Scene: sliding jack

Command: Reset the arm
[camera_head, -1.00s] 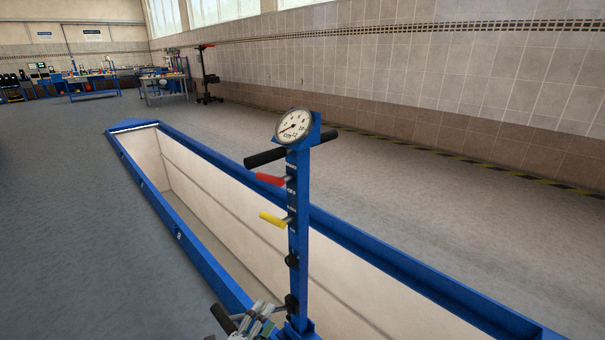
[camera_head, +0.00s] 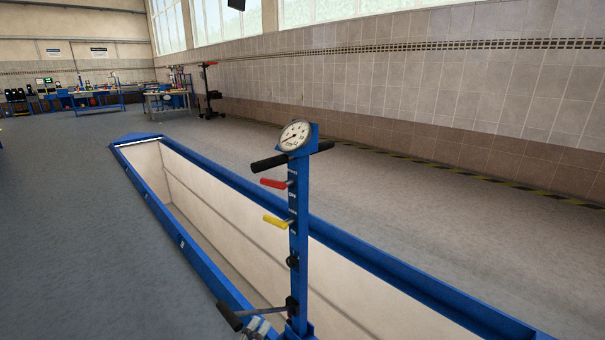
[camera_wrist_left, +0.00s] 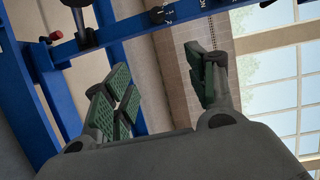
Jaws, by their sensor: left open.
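The jack's blue control post (camera_head: 299,220) stands upright at the bottom middle of the head view, with a round gauge and a black crossbar on top. A red-handled lever (camera_head: 274,183) and a yellow-handled lever (camera_head: 276,221) stick out to its left. Low on the post, a lever with a black handle (camera_head: 229,315) points left. My left gripper (camera_head: 260,328) barely shows below this lever. My right gripper is not in view.
A long pit (camera_head: 200,212) with a blue raised rim runs beside and behind the post. Grey floor is clear to the left. A tool stand (camera_head: 209,95) and workbenches (camera_head: 90,97) are far back. A tiled wall runs along the right.

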